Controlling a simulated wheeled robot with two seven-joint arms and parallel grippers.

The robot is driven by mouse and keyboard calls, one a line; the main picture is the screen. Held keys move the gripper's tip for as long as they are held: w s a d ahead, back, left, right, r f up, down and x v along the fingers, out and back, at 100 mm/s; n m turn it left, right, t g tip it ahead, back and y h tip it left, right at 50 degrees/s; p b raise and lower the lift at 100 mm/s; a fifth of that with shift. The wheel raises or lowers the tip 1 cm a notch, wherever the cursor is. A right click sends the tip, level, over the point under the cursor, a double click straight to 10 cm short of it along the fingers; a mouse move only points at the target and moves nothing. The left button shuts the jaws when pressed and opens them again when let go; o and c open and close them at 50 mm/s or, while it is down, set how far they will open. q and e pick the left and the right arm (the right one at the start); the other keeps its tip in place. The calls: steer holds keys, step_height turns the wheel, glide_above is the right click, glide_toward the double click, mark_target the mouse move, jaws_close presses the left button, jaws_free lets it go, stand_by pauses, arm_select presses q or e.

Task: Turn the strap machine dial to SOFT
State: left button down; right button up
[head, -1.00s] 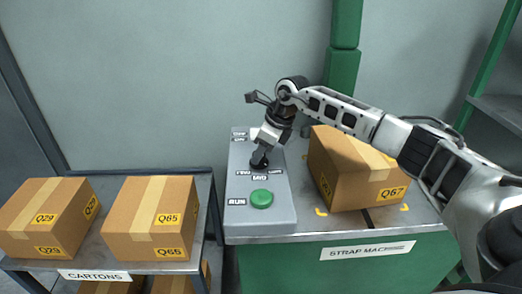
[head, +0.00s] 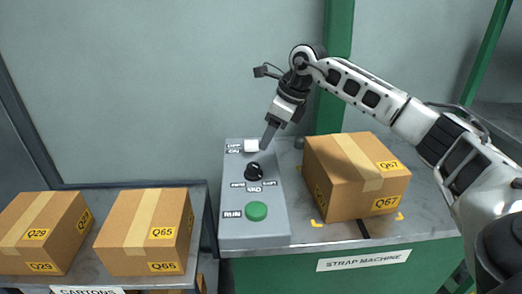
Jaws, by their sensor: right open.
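The strap machine (head: 390,262) stands at the right, with a grey control panel (head: 235,190) on its top. The black dial (head: 254,172) sits mid-panel with small labels around it, too small to read surely; I cannot tell which one it points to. My right gripper (head: 266,143) is above and behind the dial, apart from it, close to a white switch (head: 251,146) at the panel's far end. It is open and empty as far as I see. My left gripper is not in view.
A green RUN button (head: 257,211) is on the panel's near end. Carton Q67 (head: 345,180) stands on the machine top right of the panel. Cartons Q29 (head: 45,230) and Q65 (head: 140,235) stand on the cartons shelf (head: 195,262) at left.

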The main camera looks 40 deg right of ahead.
steer(key=v, duration=0.5)
steer(key=shift+s+r, duration=0.1)
steer(key=shift+r, duration=0.15)
